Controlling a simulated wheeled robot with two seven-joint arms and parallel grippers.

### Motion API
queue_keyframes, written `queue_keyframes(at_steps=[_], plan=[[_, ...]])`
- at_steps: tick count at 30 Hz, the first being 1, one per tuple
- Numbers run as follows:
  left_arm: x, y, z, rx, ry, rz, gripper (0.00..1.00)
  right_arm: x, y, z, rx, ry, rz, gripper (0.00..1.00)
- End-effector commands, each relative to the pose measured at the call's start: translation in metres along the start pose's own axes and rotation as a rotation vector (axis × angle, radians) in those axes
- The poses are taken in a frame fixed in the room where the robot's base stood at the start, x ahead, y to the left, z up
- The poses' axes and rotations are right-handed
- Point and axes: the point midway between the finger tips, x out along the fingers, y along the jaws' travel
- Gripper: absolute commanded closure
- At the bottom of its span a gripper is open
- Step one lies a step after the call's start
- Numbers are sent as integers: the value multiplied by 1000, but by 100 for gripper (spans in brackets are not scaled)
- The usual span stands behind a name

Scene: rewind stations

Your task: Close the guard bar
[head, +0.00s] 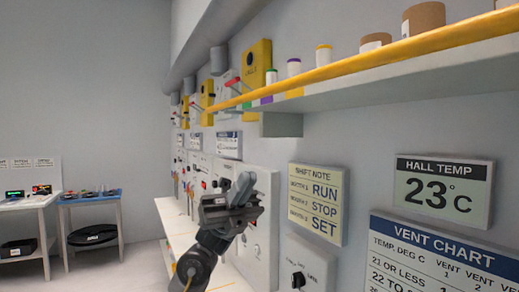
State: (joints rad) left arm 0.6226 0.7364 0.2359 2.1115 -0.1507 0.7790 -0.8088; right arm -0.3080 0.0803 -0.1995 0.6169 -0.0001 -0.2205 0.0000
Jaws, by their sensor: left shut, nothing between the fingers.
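A long yellow bar (400,54), which looks like the guard bar, runs along the front of the wall shelf (400,80). It spans from the upper right edge to about the middle of the head view, in front of the spools and jars. I cannot tell whether it is latched at its far end. My left gripper (243,184) is shut and empty, fingertips pointing up. In the picture it is below the bar and the shelf, in front of a grey wall panel (263,235), apart from the bar. My right gripper is not in view.
Brown spools (424,17) and small jars (323,55) stand on the shelf. Yellow wall boxes (256,63) with levers line the wall behind. A Shift Note sign (317,203), a Hall Temp display (443,190) and a Vent Chart (440,258) hang below. A blue-topped table (91,200) is far left.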

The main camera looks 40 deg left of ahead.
Motion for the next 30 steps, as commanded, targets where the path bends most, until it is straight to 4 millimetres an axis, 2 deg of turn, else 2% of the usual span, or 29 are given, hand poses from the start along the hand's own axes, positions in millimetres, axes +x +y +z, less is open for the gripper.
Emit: queue_keyframes(at_steps=[15, 21, 30], plan=[[103, 1, 7, -3, -1, -4, 100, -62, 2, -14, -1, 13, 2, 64], [118, 1, 24, -4, -1, -3, 100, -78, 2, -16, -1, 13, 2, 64], [122, 2, 28, -5, -2, -3, 100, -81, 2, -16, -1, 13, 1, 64]])
